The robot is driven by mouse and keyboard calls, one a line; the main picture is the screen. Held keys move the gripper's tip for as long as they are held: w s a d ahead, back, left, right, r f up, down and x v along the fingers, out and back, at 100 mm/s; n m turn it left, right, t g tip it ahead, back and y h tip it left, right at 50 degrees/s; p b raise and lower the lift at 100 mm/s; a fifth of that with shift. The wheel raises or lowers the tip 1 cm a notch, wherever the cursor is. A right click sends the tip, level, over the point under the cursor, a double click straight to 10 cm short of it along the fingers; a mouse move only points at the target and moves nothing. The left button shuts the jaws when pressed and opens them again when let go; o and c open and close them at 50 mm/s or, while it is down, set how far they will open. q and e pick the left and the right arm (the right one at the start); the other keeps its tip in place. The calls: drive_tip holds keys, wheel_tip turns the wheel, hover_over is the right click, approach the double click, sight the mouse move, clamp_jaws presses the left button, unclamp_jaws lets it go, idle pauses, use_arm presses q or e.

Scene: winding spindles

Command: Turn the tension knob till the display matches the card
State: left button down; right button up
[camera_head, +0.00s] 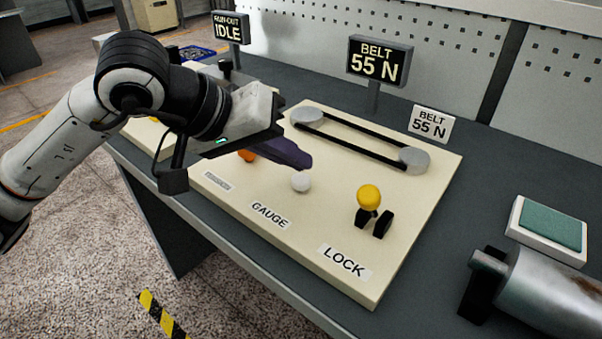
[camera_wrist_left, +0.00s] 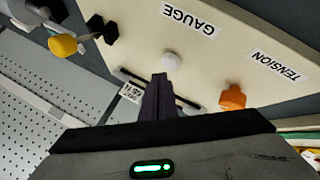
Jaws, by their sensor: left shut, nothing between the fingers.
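The display (camera_head: 380,62) reads BELT 55 N, and the white card (camera_head: 431,124) also reads BELT 55 N. The orange tension knob (camera_head: 246,155) is partly hidden behind my left gripper in the head view; the left wrist view shows the knob (camera_wrist_left: 232,97) beside the TENSION label (camera_wrist_left: 273,65). My left gripper (camera_head: 306,163) is shut and empty. Its dark fingers point toward the white gauge button (camera_head: 300,181), which also shows just past the fingertips (camera_wrist_left: 160,77) as a white button (camera_wrist_left: 171,60). I cannot tell whether they touch. My right gripper is not in view.
On the cream panel (camera_head: 300,260), a yellow-topped lock lever (camera_head: 369,197) stands on the right and a belt on two pulleys (camera_head: 360,140) lies behind. Another display (camera_head: 229,27) reads RUN-OUT IDLE. A metal cylinder (camera_head: 555,290) and a green-topped box (camera_head: 550,228) are at the right.

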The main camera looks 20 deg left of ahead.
sight(294, 182)
use_arm(q)
drive_tip(key=shift+r+p, duration=1.5)
drive_tip(key=shift+r, duration=1.05)
